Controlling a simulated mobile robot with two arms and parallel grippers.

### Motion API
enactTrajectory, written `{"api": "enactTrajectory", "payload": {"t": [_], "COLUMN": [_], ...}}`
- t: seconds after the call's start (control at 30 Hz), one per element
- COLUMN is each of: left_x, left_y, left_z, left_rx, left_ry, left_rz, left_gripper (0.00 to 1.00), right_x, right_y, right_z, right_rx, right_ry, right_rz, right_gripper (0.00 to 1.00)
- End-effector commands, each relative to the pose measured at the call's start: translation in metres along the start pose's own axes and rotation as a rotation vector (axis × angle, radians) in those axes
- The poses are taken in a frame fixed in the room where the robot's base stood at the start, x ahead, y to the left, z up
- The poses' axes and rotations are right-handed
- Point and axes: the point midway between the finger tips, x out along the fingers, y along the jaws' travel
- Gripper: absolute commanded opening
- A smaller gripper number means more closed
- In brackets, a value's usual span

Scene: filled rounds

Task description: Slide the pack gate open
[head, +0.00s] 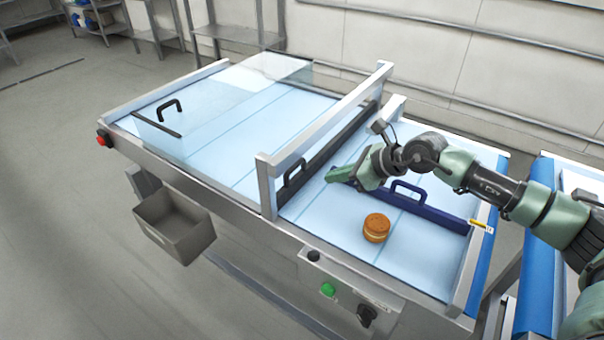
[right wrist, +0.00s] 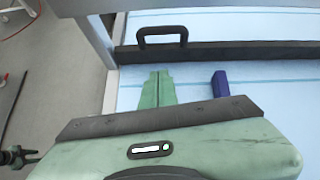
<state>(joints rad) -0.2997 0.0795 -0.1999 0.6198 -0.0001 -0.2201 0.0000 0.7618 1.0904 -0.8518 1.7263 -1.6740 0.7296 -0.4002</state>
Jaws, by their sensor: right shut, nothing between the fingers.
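Two low gates with handles cross the belt. A dark gate (head: 335,147) lies beneath the metal frame, with a black handle (head: 294,172) near its front end. A blue gate (head: 437,212) with a dark blue handle (head: 408,186) lies to its right. I cannot tell which one is the pack gate. My right gripper (head: 333,175) is shut and empty, low over the belt between the two gates. In the right wrist view its green fingers (right wrist: 158,88) point at the dark gate (right wrist: 230,52) and its handle (right wrist: 162,36), seemingly just short of them. The blue gate's end (right wrist: 220,84) shows beside the fingers.
A round brown filled biscuit (head: 376,228) sits on the belt in front of the blue gate. A metal frame (head: 330,120) spans the belt. A clear cover with a handle (head: 215,100) stands at left. A grey bin (head: 174,225) hangs at the front.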

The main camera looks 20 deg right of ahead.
Motion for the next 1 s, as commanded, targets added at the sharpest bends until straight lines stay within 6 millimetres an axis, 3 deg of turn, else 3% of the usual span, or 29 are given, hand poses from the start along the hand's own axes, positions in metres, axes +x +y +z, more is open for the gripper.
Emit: {"api": "enactTrajectory", "payload": {"t": [0.3, 0.8, 1.0], "left_x": [0.002, -0.018, -0.019], "left_y": [0.0, 0.0, 0.0], "left_z": [0.0, -0.002, -0.002], "left_rx": [0.0, 0.0, 0.0], "left_ry": [0.0, 0.0, 0.0], "left_rz": [0.0, 0.0, 0.0], "left_gripper": [0.36, 0.36, 0.36], "right_x": [0.004, 0.084, 0.096], "right_y": [-0.011, -0.015, -0.016], "right_z": [0.011, 0.023, 0.024], "right_rx": [0.105, 0.103, 0.101], "right_ry": [-0.149, -0.148, -0.146], "right_rz": [-0.048, -0.049, -0.049], "right_gripper": [0.0, 0.0, 0.0]}}
